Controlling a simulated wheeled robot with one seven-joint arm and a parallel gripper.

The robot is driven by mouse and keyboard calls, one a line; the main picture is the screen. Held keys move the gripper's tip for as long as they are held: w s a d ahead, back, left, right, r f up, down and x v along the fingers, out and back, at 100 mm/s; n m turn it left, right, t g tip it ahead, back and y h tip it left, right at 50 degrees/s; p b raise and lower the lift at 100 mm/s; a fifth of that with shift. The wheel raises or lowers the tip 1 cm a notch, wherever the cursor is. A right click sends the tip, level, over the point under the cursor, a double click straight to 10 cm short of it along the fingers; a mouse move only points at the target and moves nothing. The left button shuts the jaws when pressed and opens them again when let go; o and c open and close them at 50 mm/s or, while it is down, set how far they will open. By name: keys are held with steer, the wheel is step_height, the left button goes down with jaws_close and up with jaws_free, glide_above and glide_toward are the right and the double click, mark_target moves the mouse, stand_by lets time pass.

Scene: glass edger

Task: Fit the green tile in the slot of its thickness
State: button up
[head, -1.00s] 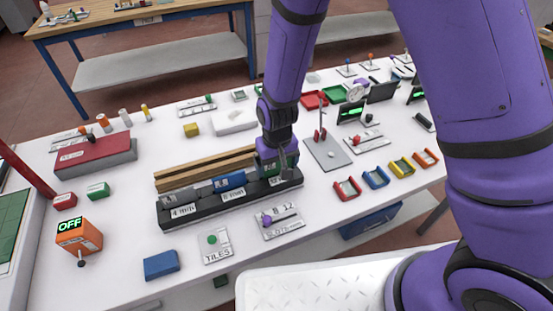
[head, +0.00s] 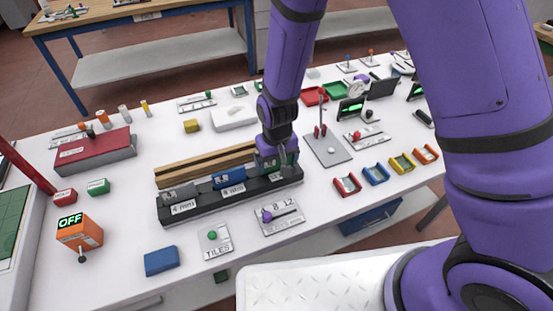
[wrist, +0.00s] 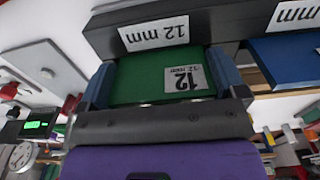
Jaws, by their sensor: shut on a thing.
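My gripper (head: 277,160) is at the right end of a black slotted rack (head: 220,203) in the head view. In the wrist view its blue fingers (wrist: 162,76) are shut on the two sides of the green tile (wrist: 138,80), marked 12 mm. The tile is upright, with its edge close against the rack beside the 12 mm label (wrist: 153,33). The fingers and wrist partly hide it in the head view. I cannot tell how deep it sits in the slot.
A blue tile (head: 229,178) stands at the rack's 8 mm slot and a grey tile (head: 181,192) at the 4 mm slot. Wooden strips (head: 205,162) lie behind. A slots plate (head: 280,217) and a tiles plate (head: 215,240) lie in front.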

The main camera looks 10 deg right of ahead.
steer(key=shift+f, duration=0.15)
steer(key=o, duration=1)
step_height(320, 180, up, 11)
steer(key=shift+s+f, duration=0.1)
steer(key=shift+s, duration=0.05)
